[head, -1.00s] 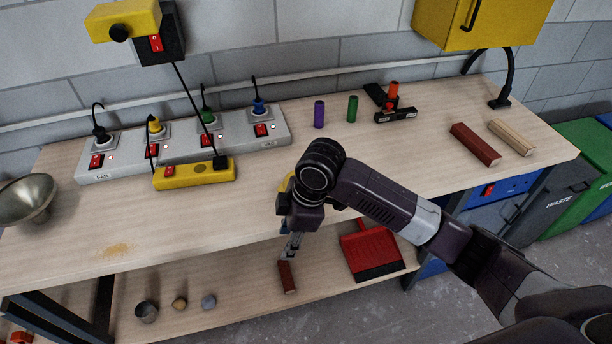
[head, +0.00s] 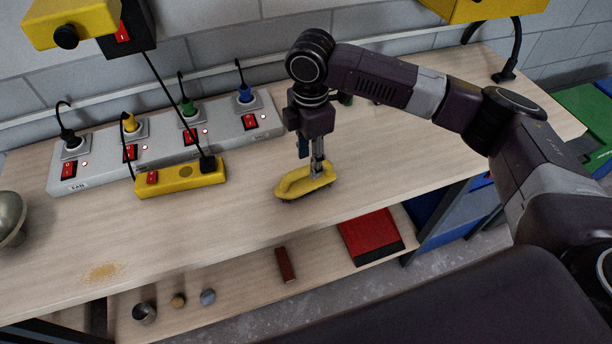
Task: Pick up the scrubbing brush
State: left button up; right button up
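The scrubbing brush (head: 296,184) has a yellow looped handle and a dark underside. It appears to rest on the upper bench top, right of the yellow power strip. My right gripper (head: 317,170) points down from above, with its fingertips at the right part of the brush's handle. The fingers overlap the handle in the head view, and I cannot tell whether they are closed on it. My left gripper is not in view.
A grey socket strip (head: 103,161) with plugs and a yellow power strip (head: 194,178) stand left on the bench (head: 200,228). A metal bowl (head: 9,216) is at the left edge. The lower shelf holds a red-brown block (head: 285,265) and a red dustpan (head: 366,236).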

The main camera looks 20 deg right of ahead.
aim_at(309, 168)
notch_tip(309, 168, down, 3)
jog(key=shift+r+p, duration=0.1)
jog(key=shift+p, duration=0.45)
jog(key=shift+f, duration=0.9)
jog(key=shift+a, duration=0.1)
jog(key=c, duration=0.3)
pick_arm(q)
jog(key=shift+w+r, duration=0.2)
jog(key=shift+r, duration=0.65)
pick_arm(e)
grip_shut()
